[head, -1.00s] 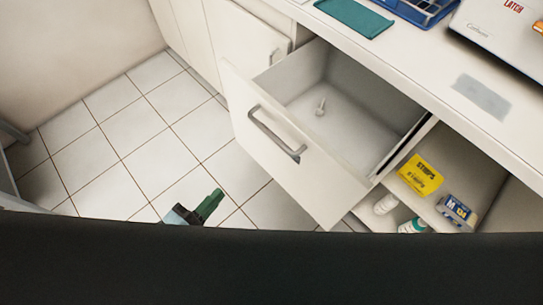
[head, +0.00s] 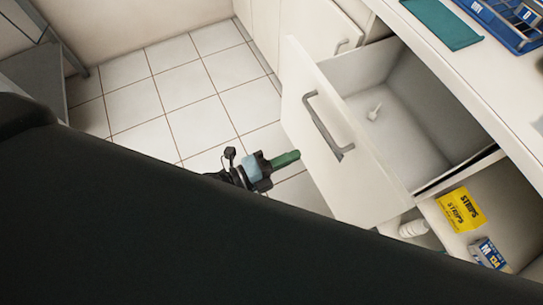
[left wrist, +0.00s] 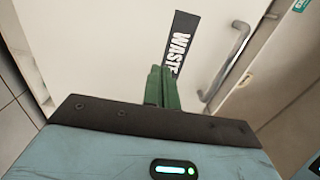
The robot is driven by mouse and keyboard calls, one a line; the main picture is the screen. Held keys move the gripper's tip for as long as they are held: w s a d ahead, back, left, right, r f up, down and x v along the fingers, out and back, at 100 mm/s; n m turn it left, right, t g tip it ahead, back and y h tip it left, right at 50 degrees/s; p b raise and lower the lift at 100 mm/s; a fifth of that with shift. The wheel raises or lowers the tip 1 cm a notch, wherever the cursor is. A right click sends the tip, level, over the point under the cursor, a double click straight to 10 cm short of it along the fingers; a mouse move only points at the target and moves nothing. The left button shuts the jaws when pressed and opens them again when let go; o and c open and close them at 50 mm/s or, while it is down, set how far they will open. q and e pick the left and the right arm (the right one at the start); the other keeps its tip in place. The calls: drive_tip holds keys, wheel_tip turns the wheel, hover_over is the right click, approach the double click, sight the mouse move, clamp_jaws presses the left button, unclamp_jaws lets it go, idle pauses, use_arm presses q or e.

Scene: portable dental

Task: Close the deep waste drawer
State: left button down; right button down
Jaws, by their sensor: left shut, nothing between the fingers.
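The deep waste drawer (head: 335,150) stands pulled out from the white cabinet, with a grey bar handle (head: 328,127) on its front. A small pale item (head: 374,112) lies inside on its floor. My left gripper (head: 287,158) is shut and empty, its green fingers pointing at the drawer front from the left, below the handle. In the left wrist view the green fingers (left wrist: 162,88) are together in front of the white drawer front, beside a black label reading WASTE (left wrist: 181,45). I cannot tell whether the tips touch it. My right gripper is not in view.
A counter (head: 480,80) above carries a teal mat (head: 441,22) and a blue tray (head: 507,25). An open shelf right of the drawer holds a yellow STRIPS box (head: 461,209), a blue and white box (head: 489,253) and a white bottle (head: 413,228). Tiled floor (head: 190,95) is clear at left.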

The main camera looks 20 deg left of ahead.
sight(325, 142)
use_arm(q)
drive_tip(key=x, duration=0.6)
drive_tip(key=shift+w+d, duration=0.2)
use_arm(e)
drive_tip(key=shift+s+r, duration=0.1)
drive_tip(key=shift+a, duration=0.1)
use_arm(q)
drive_tip(key=shift+d, duration=0.1)
